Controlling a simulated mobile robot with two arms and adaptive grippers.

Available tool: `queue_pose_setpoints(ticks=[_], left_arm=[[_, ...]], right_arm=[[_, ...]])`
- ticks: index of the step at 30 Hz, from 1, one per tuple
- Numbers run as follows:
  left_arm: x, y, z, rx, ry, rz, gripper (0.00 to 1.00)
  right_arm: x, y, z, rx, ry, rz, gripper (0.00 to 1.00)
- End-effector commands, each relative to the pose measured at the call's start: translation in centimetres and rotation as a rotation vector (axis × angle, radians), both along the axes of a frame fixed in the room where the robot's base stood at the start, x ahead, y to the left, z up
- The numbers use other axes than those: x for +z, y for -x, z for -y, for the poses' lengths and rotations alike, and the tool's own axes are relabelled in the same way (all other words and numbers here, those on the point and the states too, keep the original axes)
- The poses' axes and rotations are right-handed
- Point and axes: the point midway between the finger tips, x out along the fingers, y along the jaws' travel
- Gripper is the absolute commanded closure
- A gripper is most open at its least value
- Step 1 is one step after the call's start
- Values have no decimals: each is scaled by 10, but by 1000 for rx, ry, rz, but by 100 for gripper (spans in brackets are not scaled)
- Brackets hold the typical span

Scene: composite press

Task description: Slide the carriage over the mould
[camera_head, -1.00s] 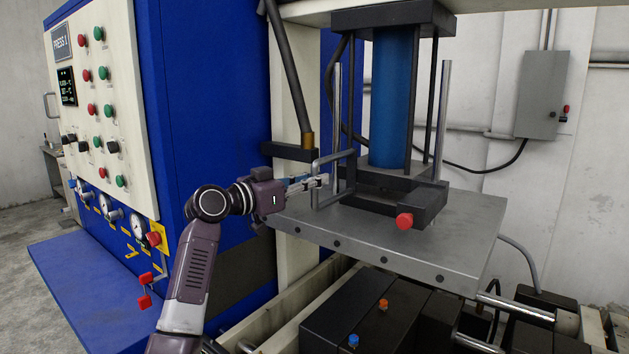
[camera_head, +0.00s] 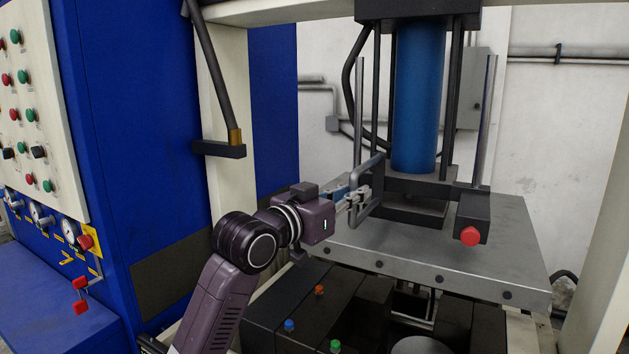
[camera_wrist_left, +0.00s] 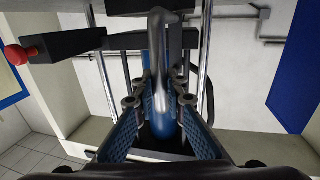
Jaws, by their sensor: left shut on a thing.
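The carriage's grey plate (camera_head: 440,262) carries a dark frame with a blue cylinder (camera_head: 417,100) standing upright on it and a red knob (camera_head: 470,236) at its front right. My left gripper (camera_head: 355,197) is shut on the grey bar handle (camera_head: 377,180) at the carriage's left side. The handle also shows between the patterned blue fingers in the left wrist view (camera_wrist_left: 163,85). A round light-grey disc (camera_head: 420,346) shows partly at the bottom edge; I cannot tell whether it is the mould. My right gripper is out of view.
The blue press cabinet (camera_head: 140,150) with coloured buttons stands on the left. A cream post (camera_head: 235,190) with a dark bracket (camera_head: 218,149) is behind my arm, and another post (camera_head: 600,240) is at right. Dark boxes (camera_head: 285,310) with coloured knobs lie below the plate.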

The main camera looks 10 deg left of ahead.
Motion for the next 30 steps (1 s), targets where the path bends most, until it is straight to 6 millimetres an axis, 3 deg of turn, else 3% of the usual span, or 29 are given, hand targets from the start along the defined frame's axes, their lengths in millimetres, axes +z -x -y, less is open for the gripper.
queue_pose_setpoints(ticks=[6,13,28,29,30], left_arm=[[4,15,43,16,1,7,100],[2,26,74,11,1,5,100],[2,30,83,7,-1,6,100],[2,30,83,7,-1,6,86],[2,30,83,7,-1,6,82]], right_arm=[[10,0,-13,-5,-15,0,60],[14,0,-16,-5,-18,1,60],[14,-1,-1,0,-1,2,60],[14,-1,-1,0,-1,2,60],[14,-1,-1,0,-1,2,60]])
